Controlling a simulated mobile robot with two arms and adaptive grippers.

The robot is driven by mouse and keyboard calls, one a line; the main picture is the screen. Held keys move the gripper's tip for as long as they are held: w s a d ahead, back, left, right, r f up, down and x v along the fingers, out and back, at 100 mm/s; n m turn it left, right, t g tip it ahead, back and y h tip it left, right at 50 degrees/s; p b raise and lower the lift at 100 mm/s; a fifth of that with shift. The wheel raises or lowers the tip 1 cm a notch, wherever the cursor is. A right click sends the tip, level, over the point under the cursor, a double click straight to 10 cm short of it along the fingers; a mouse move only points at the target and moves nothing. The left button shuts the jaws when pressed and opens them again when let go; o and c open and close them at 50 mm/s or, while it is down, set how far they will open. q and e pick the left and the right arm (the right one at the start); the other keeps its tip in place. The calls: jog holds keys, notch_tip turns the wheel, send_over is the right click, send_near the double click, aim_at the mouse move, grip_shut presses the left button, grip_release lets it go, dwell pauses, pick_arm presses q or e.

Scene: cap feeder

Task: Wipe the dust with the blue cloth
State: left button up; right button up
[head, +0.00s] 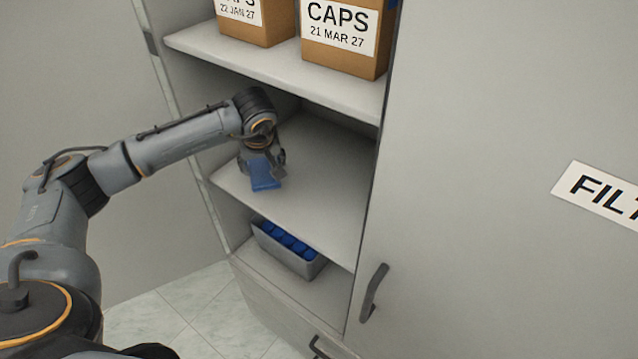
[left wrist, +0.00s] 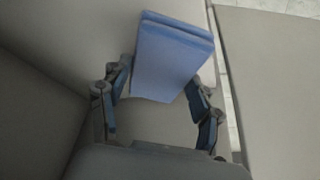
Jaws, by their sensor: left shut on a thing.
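The blue cloth (head: 264,174) is a folded pad held in my left gripper (head: 264,166), over the middle shelf (head: 312,205) of the open cabinet. The left wrist view also shows the cloth (left wrist: 172,55) between the two fingers of my left gripper (left wrist: 160,95), which are shut on it. The cloth is close to the shelf near its left side; I cannot tell if it touches. I cannot make out any dust on the shelf. My right gripper is in neither view.
Two cardboard boxes labelled CAPS, one (head: 344,38) at the right and one (head: 256,18) at the left, stand on the shelf above. A grey bin (head: 300,264) of blue caps sits on the shelf below. A closed door (head: 480,230) with a handle (head: 373,292) borders the right.

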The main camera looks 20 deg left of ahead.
pick_arm(q)
jog(key=shift+r+p, duration=0.35)
jog(key=shift+r, duration=0.7)
